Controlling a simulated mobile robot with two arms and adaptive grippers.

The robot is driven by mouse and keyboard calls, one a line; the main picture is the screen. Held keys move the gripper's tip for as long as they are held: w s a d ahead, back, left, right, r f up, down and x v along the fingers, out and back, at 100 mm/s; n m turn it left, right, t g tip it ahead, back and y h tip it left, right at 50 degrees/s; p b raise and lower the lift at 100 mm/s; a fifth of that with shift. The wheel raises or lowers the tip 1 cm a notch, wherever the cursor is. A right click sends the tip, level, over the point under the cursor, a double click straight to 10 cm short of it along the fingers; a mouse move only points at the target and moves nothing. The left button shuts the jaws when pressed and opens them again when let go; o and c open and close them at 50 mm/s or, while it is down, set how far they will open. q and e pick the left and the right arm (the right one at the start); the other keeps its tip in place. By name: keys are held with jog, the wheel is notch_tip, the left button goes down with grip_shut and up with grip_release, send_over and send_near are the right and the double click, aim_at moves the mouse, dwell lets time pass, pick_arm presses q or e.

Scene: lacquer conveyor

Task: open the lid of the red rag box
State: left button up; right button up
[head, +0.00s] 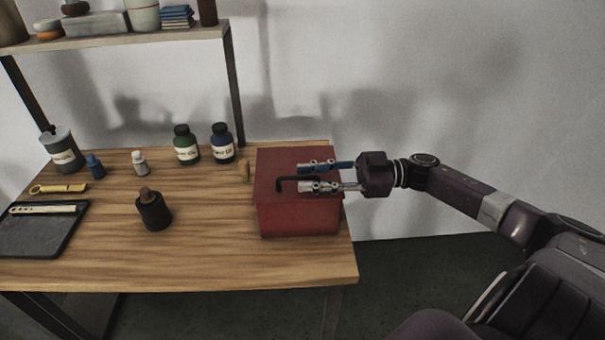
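The red rag box (297,222) stands at the right end of the wooden workbench. Its lid (271,163) looks closed and carries a dark bracket-shaped handle (279,186). My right gripper (301,178) reaches in from the right over the lid. Its two fingers are apart, with part of the handle showing between them. I cannot tell whether a finger touches the handle, and the fingers hide part of it. My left gripper is not in view.
A green-black bottle (186,147) and a blue bottle (222,145) stand behind the box to the left. A dark pot (153,212) and a black tray (38,239) are farther left on the workbench (215,262). A shelf (130,38) is above. Bench between pot and box is clear.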

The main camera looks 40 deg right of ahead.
jog(key=shift+x, duration=0.85)
jog(key=shift+c, duration=0.6)
grip_shut()
